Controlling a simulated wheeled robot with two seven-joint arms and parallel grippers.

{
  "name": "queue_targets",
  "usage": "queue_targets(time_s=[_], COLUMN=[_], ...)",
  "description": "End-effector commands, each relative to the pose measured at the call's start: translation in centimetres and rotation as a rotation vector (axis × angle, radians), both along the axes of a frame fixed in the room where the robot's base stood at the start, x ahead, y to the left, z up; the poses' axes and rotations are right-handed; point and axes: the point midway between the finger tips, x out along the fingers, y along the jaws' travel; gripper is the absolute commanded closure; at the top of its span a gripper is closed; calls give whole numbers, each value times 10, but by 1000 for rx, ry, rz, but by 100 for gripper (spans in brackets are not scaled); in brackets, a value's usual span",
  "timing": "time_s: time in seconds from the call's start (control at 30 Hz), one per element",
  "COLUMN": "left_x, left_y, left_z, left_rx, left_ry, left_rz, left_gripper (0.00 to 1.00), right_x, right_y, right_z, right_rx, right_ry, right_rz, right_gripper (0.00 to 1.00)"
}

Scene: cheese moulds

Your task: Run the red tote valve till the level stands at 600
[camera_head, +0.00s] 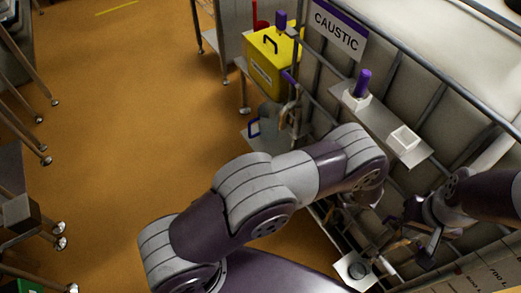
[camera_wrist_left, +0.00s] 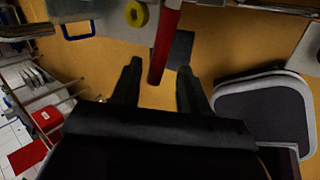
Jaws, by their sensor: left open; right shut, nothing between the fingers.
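A red bar (camera_wrist_left: 166,42), like a valve handle, comes down from the top of the left wrist view and ends between the fingers of my left gripper (camera_wrist_left: 158,82). The gripper is open around its end; I cannot tell whether they touch. In the head view my left forearm hides most of that gripper. My right gripper (camera_head: 418,232) is shut and empty beside the tote frame at lower right. A tote (camera_head: 415,95) with a purple-edged CAUSTIC sign (camera_head: 337,30) stands at the right. I see no readable level at 600.
A yellow box (camera_head: 272,62) sits on a metal stand left of the tote. A shelf (camera_head: 378,122) on the tote frame holds a purple-handled item (camera_head: 362,82) and a white block (camera_head: 403,138). The orange floor (camera_head: 120,110) is clear at left, beside metal table legs.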

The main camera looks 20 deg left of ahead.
Motion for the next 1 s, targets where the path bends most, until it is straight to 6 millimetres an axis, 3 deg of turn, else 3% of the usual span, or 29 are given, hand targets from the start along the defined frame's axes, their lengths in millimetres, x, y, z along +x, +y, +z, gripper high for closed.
queue_targets(time_s=[0.17, 0.4, 0.73, 0.77, 0.8, 0.83, 1.0], left_x=[14, 47, 107, 114, 117, 111, 87], left_y=[18, 38, 40, 38, 35, 38, 53], left_z=[-6, -14, -13, -11, 2, 19, 59], left_rx=[0, -1, 5, 8, 10, 11, 9], left_ry=[-1, -6, -9, -9, -9, -10, -7], left_rz=[-233, -629, -1284, -1359, -1425, -1419, -1414], left_gripper=[56, 56, 56, 56, 51, 56, 56], right_x=[0, 0, 0, 0, 0, -1, 0], right_y=[0, 0, 0, 0, 0, 0, 0], right_z=[-27, -93, -180, -185, -181, -170, -159], right_rx=[0, 0, 0, 0, 0, 0, 0], right_ry=[0, 1, 0, 0, 1, 1, -1], right_rz=[0, 0, 0, 0, 0, 0, 0], right_gripper=[100, 100, 100, 100, 100, 100, 100])
